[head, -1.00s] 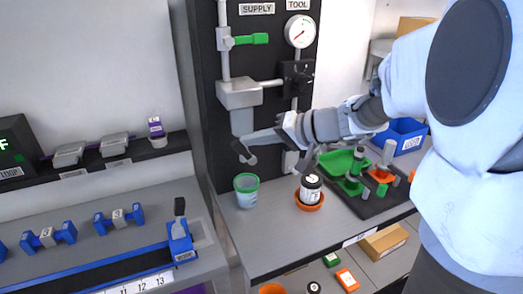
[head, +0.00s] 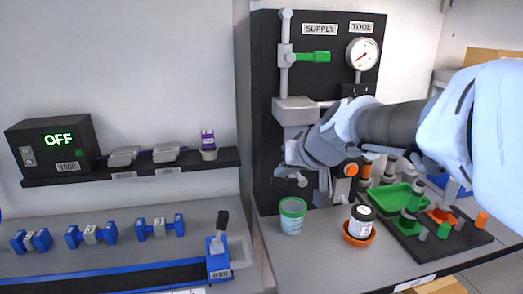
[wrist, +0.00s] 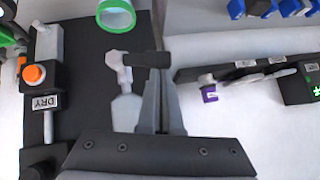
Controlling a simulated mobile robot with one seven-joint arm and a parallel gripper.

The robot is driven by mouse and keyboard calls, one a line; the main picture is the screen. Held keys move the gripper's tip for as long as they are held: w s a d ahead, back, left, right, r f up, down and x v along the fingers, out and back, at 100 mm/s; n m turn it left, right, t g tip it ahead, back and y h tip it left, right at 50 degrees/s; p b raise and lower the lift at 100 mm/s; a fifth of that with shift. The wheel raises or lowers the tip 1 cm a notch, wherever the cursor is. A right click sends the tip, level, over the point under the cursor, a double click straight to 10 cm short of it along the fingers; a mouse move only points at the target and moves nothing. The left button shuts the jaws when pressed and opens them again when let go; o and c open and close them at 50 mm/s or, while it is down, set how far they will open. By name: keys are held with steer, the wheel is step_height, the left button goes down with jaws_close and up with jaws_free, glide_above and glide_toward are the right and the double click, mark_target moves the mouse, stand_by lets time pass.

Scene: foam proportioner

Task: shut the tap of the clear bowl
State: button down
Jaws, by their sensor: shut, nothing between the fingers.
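The clear bowl (wrist: 126,112) shows pale in the wrist view, just left of my fingers. Its tap (wrist: 118,65) is a pale fitting at the bowl's end. A dark bar (wrist: 135,59) runs from the tap across to my fingertips; it looks like the tap's lever, but I cannot tell for certain. My gripper (wrist: 158,75) is shut and empty, its tips at or very close to this bar. In the head view my gripper and wrist stand in front of the tap and hide it and most of the bowl. Contact cannot be told.
A cup with a green rim (head: 292,216) stands below my gripper. A dark jar in an orange dish (head: 359,228) stands to its right. The black panel carries a green supply lever (head: 313,57) and a gauge (head: 362,54). A green tray (head: 398,197) lies at the right.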

steer(key=shift+a+f+b, duration=0.3)
steer(key=shift+f+b, duration=0.05)
stand_by(0.6)
steer(key=s+d+r+p, duration=0.1)
steer(key=s+r+p, duration=0.5)
steer(key=r, duration=0.5)
steer(key=s+d+f+g+h+p, duration=0.1)
steer(key=s+d+p, duration=0.1)
steer(key=s, duration=0.4)
steer(key=s+d+f+g+h+p, duration=0.1)
steer(key=s+d+p, duration=0.2)
steer(key=s, duration=0.3)
steer(key=s+d+f+m+g+h+p, duration=0.1)
steer(key=s+d+p, duration=0.1)
steer(key=s, duration=0.4)
steer(key=shift+d+h+p, duration=0.35)
steer(key=shift+d+h, duration=0.05)
steer(key=shift+w, duration=0.1)
